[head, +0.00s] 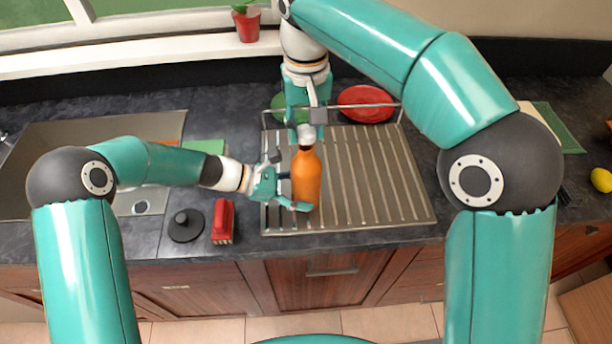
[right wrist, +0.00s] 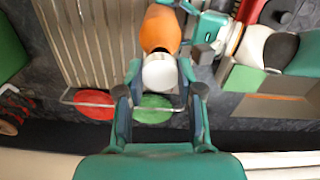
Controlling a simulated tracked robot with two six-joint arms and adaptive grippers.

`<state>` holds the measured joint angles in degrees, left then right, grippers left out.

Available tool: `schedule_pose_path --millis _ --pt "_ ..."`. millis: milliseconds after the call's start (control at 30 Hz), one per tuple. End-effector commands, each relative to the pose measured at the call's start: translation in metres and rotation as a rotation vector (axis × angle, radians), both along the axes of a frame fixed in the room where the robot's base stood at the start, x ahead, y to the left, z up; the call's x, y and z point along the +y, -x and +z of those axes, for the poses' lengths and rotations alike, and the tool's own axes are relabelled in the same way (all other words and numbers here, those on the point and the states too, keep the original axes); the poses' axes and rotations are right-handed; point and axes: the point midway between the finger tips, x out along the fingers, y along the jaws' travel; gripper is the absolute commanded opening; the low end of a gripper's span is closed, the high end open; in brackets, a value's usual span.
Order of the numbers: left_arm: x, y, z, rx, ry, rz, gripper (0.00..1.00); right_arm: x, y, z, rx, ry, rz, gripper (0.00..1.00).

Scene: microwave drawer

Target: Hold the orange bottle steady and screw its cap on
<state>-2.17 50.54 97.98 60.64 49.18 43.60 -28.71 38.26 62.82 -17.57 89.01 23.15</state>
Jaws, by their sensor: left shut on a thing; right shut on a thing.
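The orange bottle (head: 306,180) stands upright on the left part of the ribbed metal drainer (head: 380,185). My left gripper (head: 288,192) is shut around the bottle's body from the left. The white cap (head: 306,133) is at the top of the bottle. My right gripper (head: 305,118) comes down from above and behind and is shut on the cap. In the right wrist view the white cap (right wrist: 160,71) sits between the fingers, in line with the orange bottle (right wrist: 160,28). The seam between cap and neck is too small to judge.
A red plate (head: 366,103) and a green plate (head: 290,107) are in the rack behind the bottle. A red brush (head: 223,221) and a dark round stopper (head: 186,226) lie left of the drainer. The sink (head: 60,140) is at the far left.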

Motion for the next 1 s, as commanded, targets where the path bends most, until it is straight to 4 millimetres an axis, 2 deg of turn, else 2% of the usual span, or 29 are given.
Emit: schedule_pose_path --millis 533,1000 --pt "0.000 0.000 0.000 0.000 0.000 0.000 0.47 0.000 0.001 -0.011 0.000 0.000 -0.001 0.25" --pt "0.000 0.000 0.000 0.000 0.000 0.000 0.47 0.000 0.001 -0.011 -0.001 0.000 0.000 0.25"
